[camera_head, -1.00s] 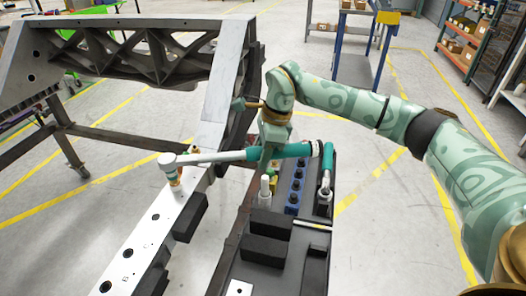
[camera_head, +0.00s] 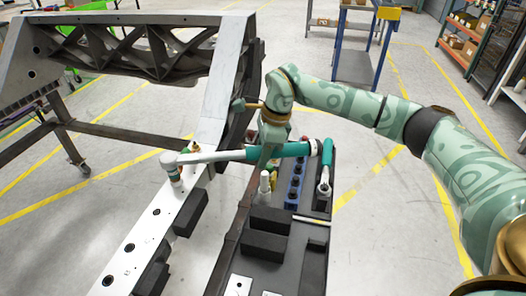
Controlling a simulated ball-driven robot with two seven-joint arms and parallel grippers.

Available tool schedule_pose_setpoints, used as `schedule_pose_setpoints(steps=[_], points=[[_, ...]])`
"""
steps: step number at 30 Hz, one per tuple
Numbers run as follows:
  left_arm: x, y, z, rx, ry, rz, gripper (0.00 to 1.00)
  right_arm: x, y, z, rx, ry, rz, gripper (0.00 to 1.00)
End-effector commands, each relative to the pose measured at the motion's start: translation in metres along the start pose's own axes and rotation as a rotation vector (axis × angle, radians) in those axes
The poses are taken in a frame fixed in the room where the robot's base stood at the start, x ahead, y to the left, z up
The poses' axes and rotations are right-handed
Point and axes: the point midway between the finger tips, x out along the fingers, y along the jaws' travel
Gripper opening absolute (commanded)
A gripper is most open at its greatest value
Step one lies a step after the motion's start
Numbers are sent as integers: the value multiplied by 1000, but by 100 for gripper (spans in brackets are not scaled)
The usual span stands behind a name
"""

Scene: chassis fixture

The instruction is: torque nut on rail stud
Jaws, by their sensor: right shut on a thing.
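My right gripper (camera_head: 268,150) is shut on the teal grip of a long torque wrench (camera_head: 215,155), which lies roughly level and reaches left over the white rail (camera_head: 150,240). The wrench head (camera_head: 168,160) sits above the rail, with a socket (camera_head: 174,175) pointing down at the rail face. The nut and stud under the socket are hidden. A small brass-coloured fitting (camera_head: 193,148) shows on the rail behind the wrench shaft. My left gripper is out of view.
A dark tray (camera_head: 265,277) beside the rail holds black blocks (camera_head: 265,245), blue sockets (camera_head: 294,185) and a second teal-handled ratchet (camera_head: 325,175). A large grey chassis frame (camera_head: 215,95) stands behind.

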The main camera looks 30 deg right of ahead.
Motion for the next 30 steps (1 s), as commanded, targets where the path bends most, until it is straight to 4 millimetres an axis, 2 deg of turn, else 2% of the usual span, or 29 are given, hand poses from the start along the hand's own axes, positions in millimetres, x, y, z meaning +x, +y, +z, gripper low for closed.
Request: schedule_pose_setpoints(steps=[16,30], points=[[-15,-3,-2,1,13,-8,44,0,14,0,55,3,-14,0],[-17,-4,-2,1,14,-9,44,2,17,0,65,4,-14,0]])
